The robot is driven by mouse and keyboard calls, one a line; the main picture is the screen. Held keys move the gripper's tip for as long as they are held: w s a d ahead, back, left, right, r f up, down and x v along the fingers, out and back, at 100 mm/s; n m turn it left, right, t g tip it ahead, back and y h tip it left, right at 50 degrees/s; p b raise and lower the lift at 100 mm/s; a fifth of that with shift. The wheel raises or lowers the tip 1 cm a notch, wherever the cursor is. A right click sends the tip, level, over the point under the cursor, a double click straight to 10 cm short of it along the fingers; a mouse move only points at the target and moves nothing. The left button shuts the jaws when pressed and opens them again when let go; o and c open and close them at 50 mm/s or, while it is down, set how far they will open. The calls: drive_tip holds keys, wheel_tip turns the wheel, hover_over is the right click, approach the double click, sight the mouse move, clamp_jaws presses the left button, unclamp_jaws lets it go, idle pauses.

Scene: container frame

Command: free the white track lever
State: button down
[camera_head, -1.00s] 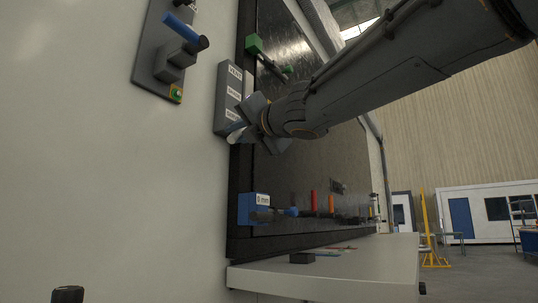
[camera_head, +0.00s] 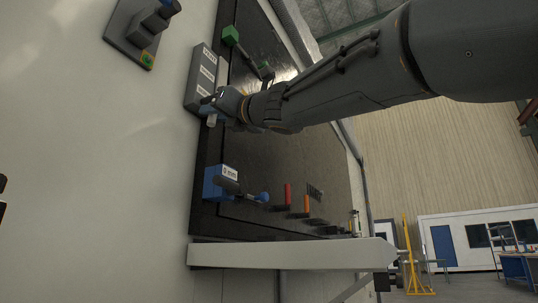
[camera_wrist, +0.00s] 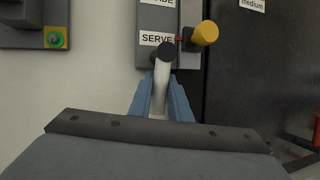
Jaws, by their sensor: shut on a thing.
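The white lever (camera_wrist: 162,86) shows in the wrist view as a pale bar with a round black piece (camera_wrist: 166,52) at its upper end, just below the SERVE label. My gripper (camera_wrist: 162,100) has its blue fingers on both sides of the bar, closed on it. In the head view my gripper (camera_head: 222,104) is at the lower end of the grey labelled panel (camera_head: 200,78). A pale tip (camera_head: 211,121) shows beneath it there. The rest of the lever is hidden behind my gripper.
A yellow knob (camera_wrist: 207,33) sits close to the right of the lever. A blue block with a lever (camera_head: 219,184) is below, above a pale shelf (camera_head: 290,254). A green block (camera_head: 231,35) is above. A grey switch box (camera_head: 140,30) is upper left.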

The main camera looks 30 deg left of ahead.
drive_tip(key=shift+w+n+g+b, duration=0.3)
drive_tip(key=shift+n+g+b, duration=0.25)
drive_tip(key=shift+n, duration=0.35)
drive_tip(key=shift+r+y, duration=0.1)
drive_tip(key=shift+y, duration=0.2)
drive_tip(key=c, duration=1.6)
unclamp_jaws()
drive_tip(key=shift+c, duration=0.2)
drive_tip(key=b+v, duration=0.3)
drive_tip(key=v, duration=0.4)
drive_tip(key=shift+d, duration=0.4)
